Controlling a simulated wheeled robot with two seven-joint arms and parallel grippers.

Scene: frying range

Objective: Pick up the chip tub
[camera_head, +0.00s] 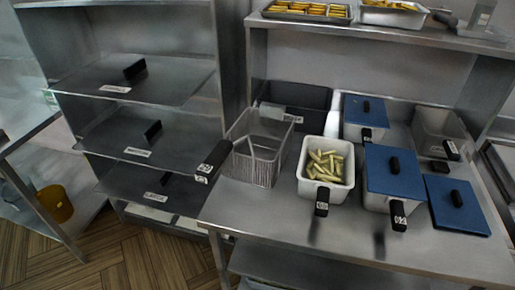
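A white tub of yellow chips (306,185) stands open on the steel counter in the camera_head view, right of the picture's middle. Its black handle (321,203) points toward the front edge and carries a white marker label. The chips (325,165) lie inside it, below the rim. Neither of my grippers is in view, and nothing is touching the tub.
A wire fry basket (262,160) with a black handle is left of the tub. Blue-lidded tubs (393,168) stand close on its right, with a loose blue lid (457,205) beyond. Counter (275,215) in front is clear. An upper shelf (400,36) overhangs behind.

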